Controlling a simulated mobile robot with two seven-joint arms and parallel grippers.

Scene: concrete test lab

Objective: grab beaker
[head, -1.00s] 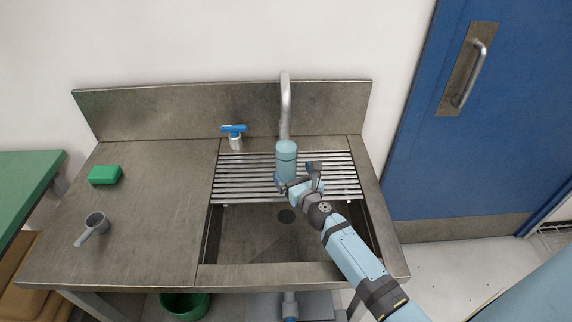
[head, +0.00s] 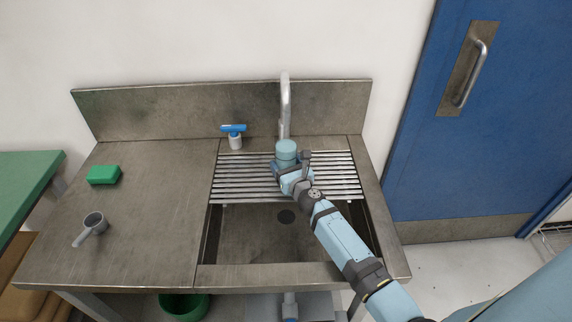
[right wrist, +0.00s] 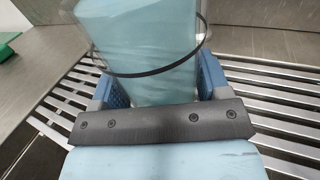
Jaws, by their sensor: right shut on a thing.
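A light blue, roughly cylindrical beaker (head: 286,149) stands on the slatted drainer (head: 240,178) behind the sink basin, just in front of the tap. In the right wrist view the beaker (right wrist: 150,45) has a thin dark ring around it and clear, glassy edges at its sides. My right gripper (head: 290,168) reaches it from the front right. Its blue-padded fingers (right wrist: 163,85) stand one on each side of the beaker, shut on it. The beaker's lower part is hidden behind the gripper in the head view. My left gripper is not in view.
The tap (head: 285,105) rises close behind the beaker. A blue-handled valve (head: 235,136) stands left of it. A green sponge (head: 104,174) and a grey scoop (head: 91,228) lie on the left worktop. The sink basin (head: 255,235) is empty. A blue door (head: 485,120) is at right.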

